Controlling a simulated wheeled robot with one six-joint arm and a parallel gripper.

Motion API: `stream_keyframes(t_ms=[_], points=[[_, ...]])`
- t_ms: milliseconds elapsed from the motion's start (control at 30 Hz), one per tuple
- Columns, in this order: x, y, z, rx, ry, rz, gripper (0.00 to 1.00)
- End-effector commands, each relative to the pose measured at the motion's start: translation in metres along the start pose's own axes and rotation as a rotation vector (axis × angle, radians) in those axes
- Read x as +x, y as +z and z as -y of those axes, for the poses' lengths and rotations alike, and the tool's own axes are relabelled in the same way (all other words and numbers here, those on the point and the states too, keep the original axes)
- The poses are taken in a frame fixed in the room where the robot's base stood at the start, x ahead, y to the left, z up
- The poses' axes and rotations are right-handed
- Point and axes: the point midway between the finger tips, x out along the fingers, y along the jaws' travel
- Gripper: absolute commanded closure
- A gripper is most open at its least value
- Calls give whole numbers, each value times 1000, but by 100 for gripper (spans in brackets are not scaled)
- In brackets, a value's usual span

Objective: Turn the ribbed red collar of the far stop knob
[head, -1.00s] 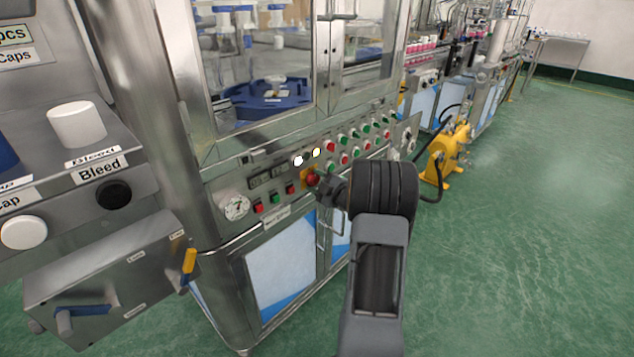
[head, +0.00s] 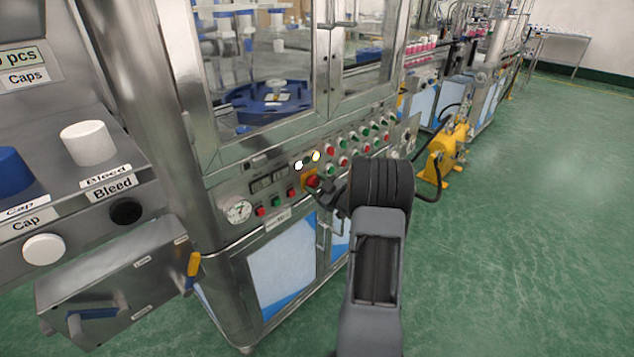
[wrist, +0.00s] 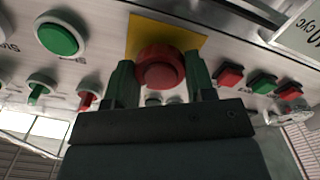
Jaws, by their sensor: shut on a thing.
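The red stop knob (wrist: 160,68) sits on a yellow square plate on the machine's control panel. In the wrist view my gripper (wrist: 160,78) has a finger on each side of the knob and is shut on its collar. The collar's ribs are too small to make out. In the head view the red knob (head: 312,182) shows just left of my gripper (head: 322,190), which is partly hidden by my own dark wrist.
Rows of green and red buttons (head: 343,161) lie to the right on the panel. A gauge (head: 238,211) and small buttons are to the left. In the wrist view a large green button (wrist: 58,38) and red and green square buttons (wrist: 262,82) flank the knob.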

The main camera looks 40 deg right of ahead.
Motion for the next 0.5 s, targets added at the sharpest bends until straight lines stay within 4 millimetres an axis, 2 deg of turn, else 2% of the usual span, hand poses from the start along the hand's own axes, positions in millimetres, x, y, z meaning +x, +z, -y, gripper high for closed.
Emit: stream_keyframes(t_ms=[200, 500], points=[[0, -1, 0, 106, 0, 0, 74], [0, 0, 0, 169, 0, 0, 74]])
